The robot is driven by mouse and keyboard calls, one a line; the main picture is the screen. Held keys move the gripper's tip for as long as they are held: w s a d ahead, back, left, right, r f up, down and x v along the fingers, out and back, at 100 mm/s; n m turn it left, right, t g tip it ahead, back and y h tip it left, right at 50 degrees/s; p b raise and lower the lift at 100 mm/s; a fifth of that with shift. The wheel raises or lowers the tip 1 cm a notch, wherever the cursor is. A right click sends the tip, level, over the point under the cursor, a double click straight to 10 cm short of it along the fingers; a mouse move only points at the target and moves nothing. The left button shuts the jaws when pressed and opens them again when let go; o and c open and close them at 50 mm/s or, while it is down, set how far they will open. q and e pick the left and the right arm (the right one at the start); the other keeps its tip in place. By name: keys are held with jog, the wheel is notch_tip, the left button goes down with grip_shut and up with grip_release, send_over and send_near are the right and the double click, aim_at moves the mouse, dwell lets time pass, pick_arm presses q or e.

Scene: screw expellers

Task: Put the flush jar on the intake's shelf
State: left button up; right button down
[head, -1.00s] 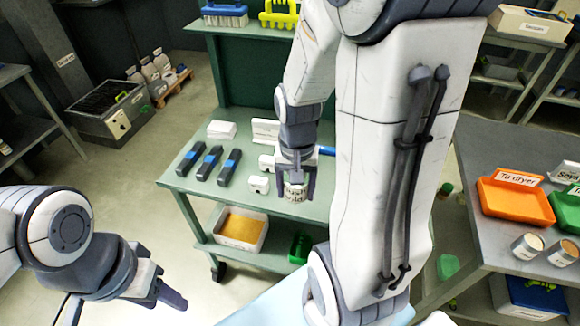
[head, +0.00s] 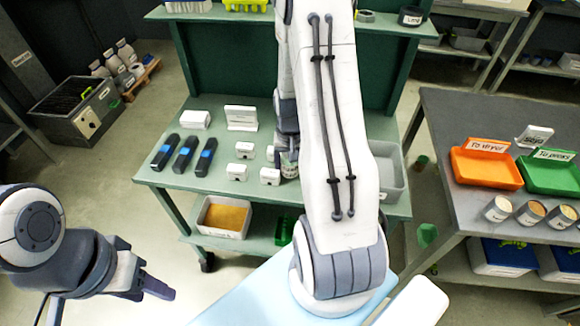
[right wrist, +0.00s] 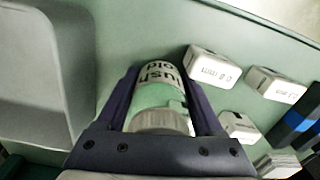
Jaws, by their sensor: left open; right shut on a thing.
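The flush jar (right wrist: 158,97) is a clear jar with green contents, a grey lid and a white label reading "ush" in part. My right gripper (right wrist: 162,88) is shut around it, one finger on each side. In the head view the jar (head: 289,167) shows at the green bench, partly hidden by my right arm; I cannot tell whether it touches the bench top. My right gripper (head: 288,148) is mostly hidden there. My left gripper (head: 155,272) is open and empty at the lower left, over the floor. No shelf in view is legibly marked as the intake's.
The green bench (head: 225,172) holds several small white labelled blocks (head: 240,172), dark blue-banded tools (head: 185,153) and a grey bin (head: 393,172). A raised shelf (head: 330,18) runs behind. A grey table (head: 455,195) at right carries orange and green trays and labelled jars.

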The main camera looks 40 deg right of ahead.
jog(key=shift+f, duration=0.2)
jog(key=shift+c, duration=1.9)
grip_release()
jog(key=shift+o, duration=0.4)
jog(key=shift+r, duration=0.1)
